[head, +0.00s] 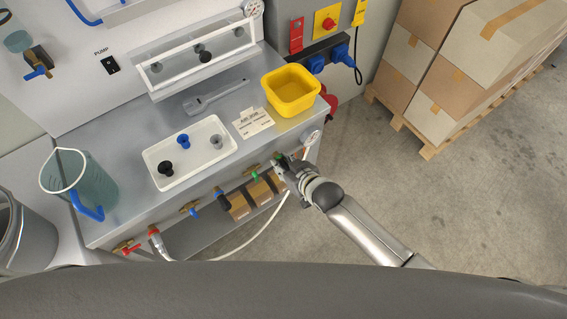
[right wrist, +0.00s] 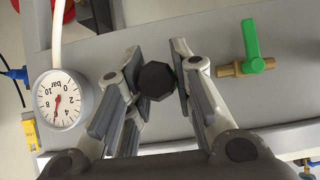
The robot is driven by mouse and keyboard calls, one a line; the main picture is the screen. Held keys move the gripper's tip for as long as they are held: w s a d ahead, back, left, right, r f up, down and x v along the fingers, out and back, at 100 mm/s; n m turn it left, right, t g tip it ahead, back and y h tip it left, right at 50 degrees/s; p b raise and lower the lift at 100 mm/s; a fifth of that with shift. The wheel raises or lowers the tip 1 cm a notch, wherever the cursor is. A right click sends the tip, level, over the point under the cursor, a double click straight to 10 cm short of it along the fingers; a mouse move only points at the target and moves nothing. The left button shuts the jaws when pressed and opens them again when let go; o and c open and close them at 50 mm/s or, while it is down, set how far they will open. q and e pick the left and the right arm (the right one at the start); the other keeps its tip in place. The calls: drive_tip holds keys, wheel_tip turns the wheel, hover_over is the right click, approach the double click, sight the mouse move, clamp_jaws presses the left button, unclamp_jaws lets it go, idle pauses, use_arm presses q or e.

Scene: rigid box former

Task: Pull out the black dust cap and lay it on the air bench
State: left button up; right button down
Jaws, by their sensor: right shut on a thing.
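The black dust cap (right wrist: 156,80) is a dark hexagonal piece in the right wrist view, between the two fingers of my right gripper (right wrist: 157,78). The gripper is shut on it. In the head view my right gripper (head: 282,164) is at the front face of the air bench, near its right end, and hides the cap there. I cannot tell whether the cap is still seated in its port. The air bench (head: 128,208) has a broad, grey metal top. My left gripper is not in view.
A pressure gauge (right wrist: 60,98) and a green-handled valve (right wrist: 254,50) flank the gripper. On the bench stand a white tray (head: 150,154) with black, blue and grey fittings, a label card (head: 253,122), a yellow bin (head: 290,92) and a jug (head: 85,180). Bare top lies between the tray and front edge.

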drive_tip(key=shift+s+d+f, duration=0.15)
drive_tip(key=shift+s+f, duration=0.05)
drive_tip(key=shift+s, duration=0.1)
drive_tip(key=shift+s+d+f+p, duration=0.15)
drive_tip(key=shift+s+d+p, duration=0.1)
drive_tip(key=shift+s+p, duration=0.1)
drive_tip(key=shift+d, duration=0.15)
drive_tip(key=shift+s+d+f, duration=0.1)
drive_tip(key=shift+s, duration=0.05)
drive_tip(key=shift+f+p+v, duration=0.2)
drive_tip(key=shift+p+v, duration=0.5)
drive_tip(key=shift+v, duration=0.4)
drive_tip(key=shift+s+d, duration=0.1)
drive_tip(key=shift+s, duration=0.05)
